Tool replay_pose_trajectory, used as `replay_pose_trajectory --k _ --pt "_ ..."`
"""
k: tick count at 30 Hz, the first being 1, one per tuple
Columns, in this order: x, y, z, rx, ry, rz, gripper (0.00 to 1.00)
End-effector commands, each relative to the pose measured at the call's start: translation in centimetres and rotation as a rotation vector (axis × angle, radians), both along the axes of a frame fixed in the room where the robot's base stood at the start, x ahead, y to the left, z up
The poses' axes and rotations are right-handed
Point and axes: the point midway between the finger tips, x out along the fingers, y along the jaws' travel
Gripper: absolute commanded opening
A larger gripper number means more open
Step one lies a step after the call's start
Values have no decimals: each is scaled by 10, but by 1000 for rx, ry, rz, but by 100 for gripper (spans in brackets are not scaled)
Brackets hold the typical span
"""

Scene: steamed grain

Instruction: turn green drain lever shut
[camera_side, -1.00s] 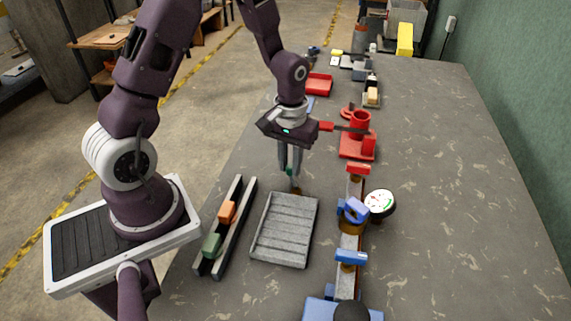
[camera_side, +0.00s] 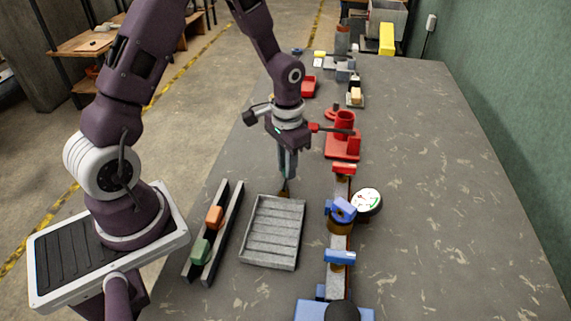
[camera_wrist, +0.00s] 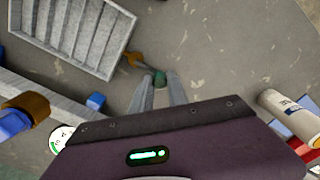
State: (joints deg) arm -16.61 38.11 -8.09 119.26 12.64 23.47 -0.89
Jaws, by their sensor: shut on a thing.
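My gripper (camera_side: 287,176) points down beyond the grey slatted tray. In the wrist view my gripper (camera_wrist: 160,88) has its two fingers shut on the green lever (camera_wrist: 160,78), with a small green part showing between the tips. A brass valve piece (camera_wrist: 134,60) extends from the lever toward the tray's corner. In the side view the brass piece (camera_side: 285,192) shows just below my fingertips, and my fingers largely hide the lever there. I cannot tell the lever's exact angle.
The grey slatted tray (camera_side: 254,238) lies close by. To its right runs a pipe with blue levers (camera_side: 340,257), a red lever (camera_side: 343,168) and a white-faced gauge (camera_side: 366,201). A red stand (camera_side: 342,150) is behind. Rails with orange and green blocks (camera_side: 200,250) are left.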

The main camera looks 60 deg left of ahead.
Motion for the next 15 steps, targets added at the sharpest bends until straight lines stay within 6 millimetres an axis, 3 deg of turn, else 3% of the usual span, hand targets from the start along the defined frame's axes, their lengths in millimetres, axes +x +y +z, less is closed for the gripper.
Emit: replay_pose_trajectory --k 12,13,15 --pt "2 -1 1 0 -6 -7 0" --pt "2 -1 1 0 -6 -7 24" --pt "2 -1 1 0 -5 -7 37"
